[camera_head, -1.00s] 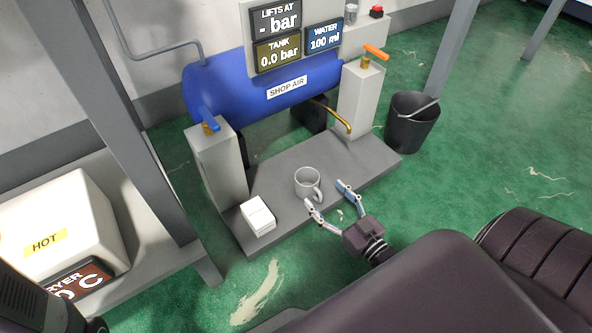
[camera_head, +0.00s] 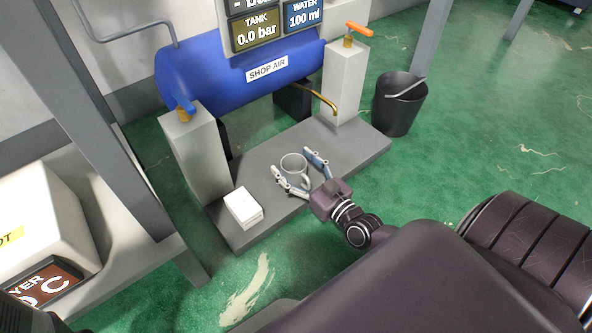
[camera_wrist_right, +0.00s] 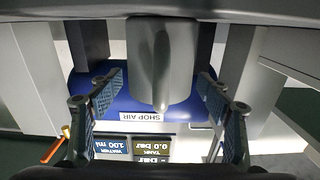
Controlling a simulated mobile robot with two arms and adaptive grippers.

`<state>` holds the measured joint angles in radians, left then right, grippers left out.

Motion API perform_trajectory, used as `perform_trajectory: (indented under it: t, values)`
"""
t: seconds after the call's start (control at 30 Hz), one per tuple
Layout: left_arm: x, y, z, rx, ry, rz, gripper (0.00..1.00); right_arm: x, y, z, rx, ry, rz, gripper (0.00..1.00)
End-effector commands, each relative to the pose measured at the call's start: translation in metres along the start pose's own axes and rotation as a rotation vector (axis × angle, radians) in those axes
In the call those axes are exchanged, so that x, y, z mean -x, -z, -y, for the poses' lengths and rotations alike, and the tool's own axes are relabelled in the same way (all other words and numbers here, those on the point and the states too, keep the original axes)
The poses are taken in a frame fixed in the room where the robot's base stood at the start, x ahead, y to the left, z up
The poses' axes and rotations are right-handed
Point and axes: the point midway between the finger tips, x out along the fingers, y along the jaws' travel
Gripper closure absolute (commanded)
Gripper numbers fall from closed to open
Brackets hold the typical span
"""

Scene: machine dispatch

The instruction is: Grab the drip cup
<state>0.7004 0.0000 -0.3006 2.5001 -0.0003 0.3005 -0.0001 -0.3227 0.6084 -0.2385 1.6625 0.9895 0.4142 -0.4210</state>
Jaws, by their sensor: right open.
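The drip cup is a grey mug (camera_head: 293,163) standing upright on the grey plinth, its handle toward my right gripper. My right gripper (camera_head: 300,175) is open, with one finger on each side of the mug near its handle side. In the right wrist view the mug (camera_wrist_right: 163,75) hangs in the upside-down picture between the two spread fingers (camera_wrist_right: 165,108), with a visible gap on both sides. The handle shows in front of the mug body. My left gripper is not in view.
The plinth (camera_head: 345,150) also bears a white block (camera_head: 243,208) left of the mug. A blue tank (camera_head: 215,85) with a brass pipe (camera_head: 325,101) stands behind, between two pale pillars. A black bucket (camera_head: 398,108) stands right of the plinth.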

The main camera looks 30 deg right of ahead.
Motion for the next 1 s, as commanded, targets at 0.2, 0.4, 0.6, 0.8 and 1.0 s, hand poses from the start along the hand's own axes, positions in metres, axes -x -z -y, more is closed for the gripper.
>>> perform_trajectory:
  t: [0.2, 0.4, 0.6, 0.8, 1.0]
  values:
    - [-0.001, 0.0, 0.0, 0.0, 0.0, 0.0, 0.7, 0.0, 0.0, 0.0, 0.0, 0.0, 0.0, 0.42]
    - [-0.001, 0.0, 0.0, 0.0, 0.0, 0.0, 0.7, 0.0, 0.0, 0.0, 0.0, 0.0, 0.0, 0.64]
    - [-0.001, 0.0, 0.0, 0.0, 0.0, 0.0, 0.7, 0.0, 0.0, 0.0, 0.0, 0.0, -0.001, 0.75]
    - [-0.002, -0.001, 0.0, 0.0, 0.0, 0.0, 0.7, 0.0, 0.003, 0.0, 0.0, 0.0, -0.001, 0.75]
    - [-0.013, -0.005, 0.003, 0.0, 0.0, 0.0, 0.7, 0.0, 0.016, 0.0, 0.0, 0.0, -0.001, 0.75]
